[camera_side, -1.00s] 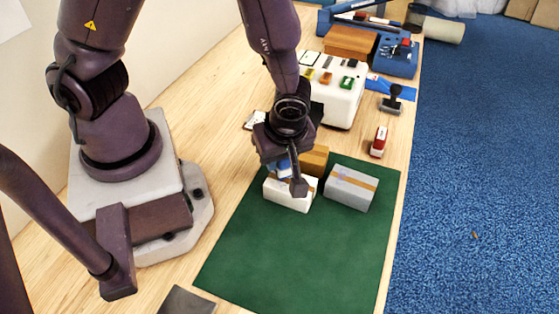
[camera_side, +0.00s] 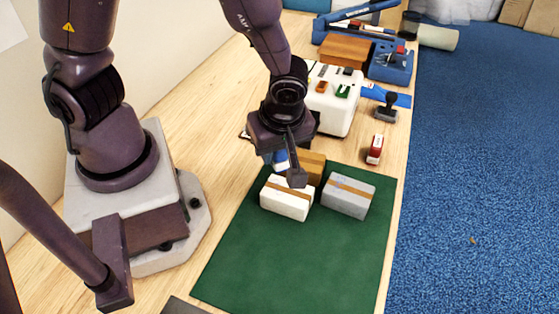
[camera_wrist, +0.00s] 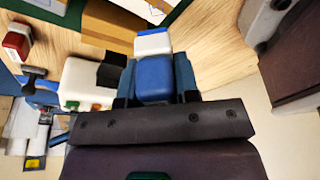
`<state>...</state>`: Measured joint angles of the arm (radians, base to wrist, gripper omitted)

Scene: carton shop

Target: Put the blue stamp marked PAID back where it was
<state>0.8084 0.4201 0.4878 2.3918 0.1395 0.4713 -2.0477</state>
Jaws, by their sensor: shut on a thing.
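My gripper (camera_side: 285,167) is shut on a blue stamp with a white lower part. In the side view only a bit of the blue stamp (camera_side: 279,159) shows between the fingers, behind and above the white carton (camera_side: 287,199). In the wrist view the blue stamp (camera_wrist: 154,78) sits between both fingers (camera_wrist: 154,84), its white end (camera_wrist: 152,43) pointing away. No marking on it can be read. It appears to be clear of the cartons and the table.
A white carton, a grey carton (camera_side: 346,198) and a brown carton (camera_side: 313,164) stand on the green mat (camera_side: 290,260). A red stamp (camera_side: 374,149) and a black-handled stamp (camera_side: 387,107) stand on the right. A white block (camera_side: 338,110) with coloured pieces on top stands behind. The front mat is clear.

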